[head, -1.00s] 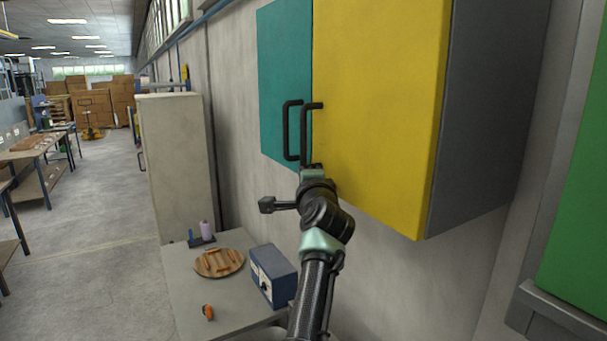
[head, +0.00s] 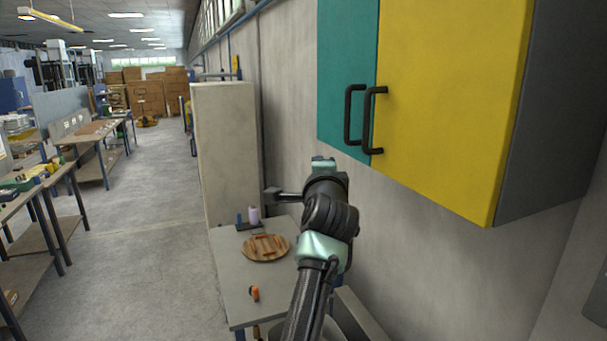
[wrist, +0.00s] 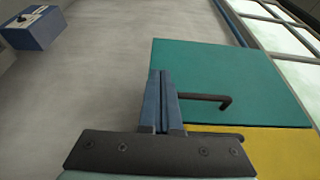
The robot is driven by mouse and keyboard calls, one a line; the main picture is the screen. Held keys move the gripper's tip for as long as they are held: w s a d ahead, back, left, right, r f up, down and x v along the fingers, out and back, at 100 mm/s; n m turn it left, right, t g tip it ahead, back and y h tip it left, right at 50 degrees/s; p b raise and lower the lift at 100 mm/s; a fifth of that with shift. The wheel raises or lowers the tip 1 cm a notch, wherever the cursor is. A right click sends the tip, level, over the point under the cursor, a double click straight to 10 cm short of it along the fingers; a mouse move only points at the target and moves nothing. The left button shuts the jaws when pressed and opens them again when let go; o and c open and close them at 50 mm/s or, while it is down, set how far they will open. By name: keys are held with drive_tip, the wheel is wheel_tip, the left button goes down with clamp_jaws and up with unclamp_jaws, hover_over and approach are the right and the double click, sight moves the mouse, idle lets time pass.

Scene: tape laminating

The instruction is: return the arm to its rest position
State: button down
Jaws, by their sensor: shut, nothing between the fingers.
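My arm reaches up from the bottom of the head view, in front of the wall. In the wrist view my gripper (wrist: 163,100) has its two blue fingers together with nothing between them. The cabinet has a teal door (head: 345,60) and a yellow door (head: 445,90), both seemingly closed, each with a black handle. In the wrist view the teal door (wrist: 220,75) and a handle (wrist: 210,98) lie just beyond the fingers.
A small table (head: 235,285) stands below, holding a round wooden board (head: 266,247), an orange-and-black item (head: 254,293) and a lilac spool (head: 253,215). A blue box (wrist: 35,27) shows in the wrist view. A tall pale locker (head: 228,150) stands behind. The aisle (head: 160,220) at left is clear.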

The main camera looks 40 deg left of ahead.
drive_tip(key=s+a, duration=0.2)
drive_tip(key=s, duration=0.2)
drive_tip(key=d+r+n+t+h+b, duration=0.1)
drive_tip(key=d+r+n+t+h, duration=0.2)
drive_tip(key=d, duration=0.9)
drive_tip(key=d+r+n+t+h+b, duration=0.15)
drive_tip(key=d+r+t, duration=0.35)
drive_tip(key=d, duration=0.6)
drive_tip(key=s+d+r+n+t+h+b, duration=0.1)
drive_tip(key=s+d+r+n+t+h, duration=0.1)
drive_tip(key=s+d, duration=0.8)
drive_tip(key=s+d+r+n+t+h+b, duration=0.1)
drive_tip(key=s+d+r+n+t+h, duration=0.2)
drive_tip(key=s+d, duration=0.7)
wheel_tip(320, 180, up, 3)
drive_tip(key=shift+s+r+t+h, duration=0.2)
drive_tip(key=shift+t+h, duration=0.2)
drive_tip(key=shift+h, duration=0.85)
